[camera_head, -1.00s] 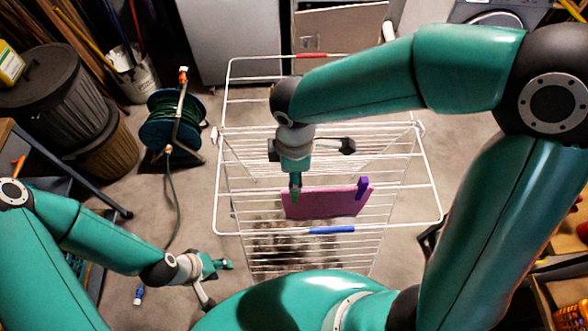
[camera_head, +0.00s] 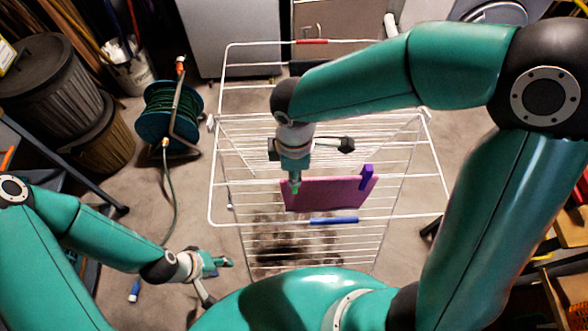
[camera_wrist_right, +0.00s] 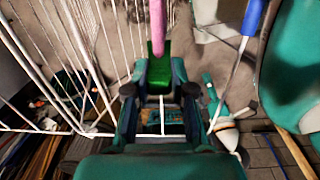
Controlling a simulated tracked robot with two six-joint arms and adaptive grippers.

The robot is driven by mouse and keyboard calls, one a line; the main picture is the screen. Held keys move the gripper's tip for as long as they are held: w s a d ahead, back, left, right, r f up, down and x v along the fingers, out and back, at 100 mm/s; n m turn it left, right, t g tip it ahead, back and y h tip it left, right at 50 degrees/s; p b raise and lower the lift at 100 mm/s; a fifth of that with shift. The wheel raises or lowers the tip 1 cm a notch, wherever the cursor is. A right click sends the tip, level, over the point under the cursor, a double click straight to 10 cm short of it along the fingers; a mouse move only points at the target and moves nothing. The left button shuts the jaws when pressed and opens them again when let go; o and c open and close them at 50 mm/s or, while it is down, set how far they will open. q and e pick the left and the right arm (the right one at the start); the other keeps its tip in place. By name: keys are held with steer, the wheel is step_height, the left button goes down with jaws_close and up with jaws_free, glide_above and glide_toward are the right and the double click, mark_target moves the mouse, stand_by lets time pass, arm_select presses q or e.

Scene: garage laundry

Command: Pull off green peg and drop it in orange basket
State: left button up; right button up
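The green peg (camera_head: 296,188) sits on the upper left part of a pink cloth (camera_head: 330,194) hanging on the white drying rack (camera_head: 228,222). My right gripper (camera_head: 295,180) is at the peg, pointing down at it. In the right wrist view, the green peg (camera_wrist_right: 159,76) lies between the two fingers of my right gripper (camera_wrist_right: 160,72), which stand apart on either side of it; firm contact cannot be made out. The cloth shows there as a pink strip (camera_wrist_right: 158,18). My left gripper (camera_head: 219,264) is low at left, with its fingers spread and empty. No orange basket can be made out.
A purple peg (camera_head: 366,177) holds the cloth's right side. A blue rod section (camera_head: 334,220) lies on the rack's near side and a red one (camera_head: 312,42) on its far side. A hose reel (camera_head: 168,114) and bins (camera_head: 55,85) stand at left.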

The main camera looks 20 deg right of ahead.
jaws_close()
steer(key=shift+r, duration=0.15)
steer(key=shift+r+p, duration=2.45)
steer(key=shift+r, duration=0.45)
steer(key=shift+w, duration=0.1)
